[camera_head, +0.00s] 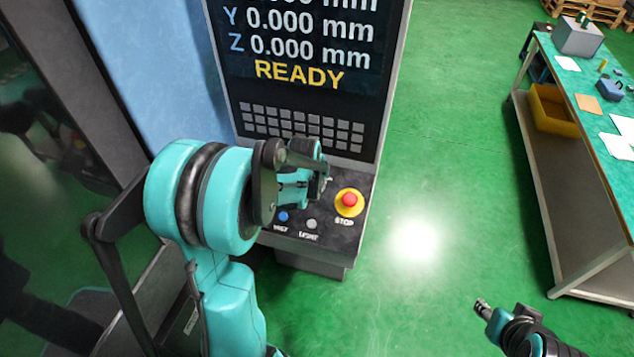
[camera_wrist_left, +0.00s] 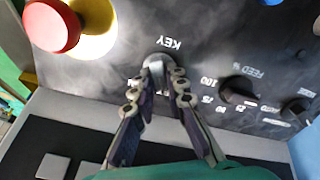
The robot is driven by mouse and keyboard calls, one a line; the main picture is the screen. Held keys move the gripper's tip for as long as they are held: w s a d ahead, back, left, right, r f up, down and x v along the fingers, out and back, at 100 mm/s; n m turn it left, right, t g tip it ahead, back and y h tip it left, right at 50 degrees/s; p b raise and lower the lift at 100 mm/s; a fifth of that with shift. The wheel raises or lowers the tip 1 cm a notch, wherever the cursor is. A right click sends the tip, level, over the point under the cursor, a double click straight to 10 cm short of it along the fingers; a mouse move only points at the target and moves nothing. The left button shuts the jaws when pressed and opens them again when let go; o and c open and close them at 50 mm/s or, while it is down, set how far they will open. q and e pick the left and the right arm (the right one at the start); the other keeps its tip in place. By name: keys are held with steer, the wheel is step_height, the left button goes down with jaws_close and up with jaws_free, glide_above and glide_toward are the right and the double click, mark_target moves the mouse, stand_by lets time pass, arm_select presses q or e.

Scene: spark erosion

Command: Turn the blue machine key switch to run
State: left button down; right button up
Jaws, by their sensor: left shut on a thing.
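The key switch (camera_wrist_left: 157,62), a round silver lock with a key under the upside-down word KEY, is on the dark panel in the left wrist view. My left gripper (camera_wrist_left: 157,84) is shut on the key, one finger on each side. The key's exact angle and the switch's position marks are hard to read. In the head view my left gripper (camera_head: 318,183) is over the console left of the stop button, and my wrist hides the key. My right gripper (camera_head: 482,306) is at the lower right over the floor, away from the console; its opening is unclear.
A red stop button (camera_head: 348,199) on a yellow base is close to my left gripper. A blue button (camera_head: 283,216) and a grey button (camera_head: 312,224) are on the console's front. The screen (camera_head: 300,45) reads READY. A workbench (camera_head: 575,75) stands right, with open green floor between.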

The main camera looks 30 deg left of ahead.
arm_select(q)
steer(key=shift+m, duration=0.3)
steer(key=shift+f+m+b, duration=0.1)
steer(key=shift+m+b, duration=0.6)
steer(key=shift+m, duration=0.2)
steer(key=m+b, duration=0.1)
steer(key=m, duration=0.2)
steer(key=shift+d+m, duration=0.1)
steer(key=shift+m, duration=0.2)
steer(key=m+b, duration=0.2)
steer(key=m, duration=0.3)
steer(key=shift+d+m, duration=0.1)
steer(key=shift+m, duration=0.3)
steer(key=c, duration=1.5)
jaws_free()
steer(key=shift+c, duration=0.2)
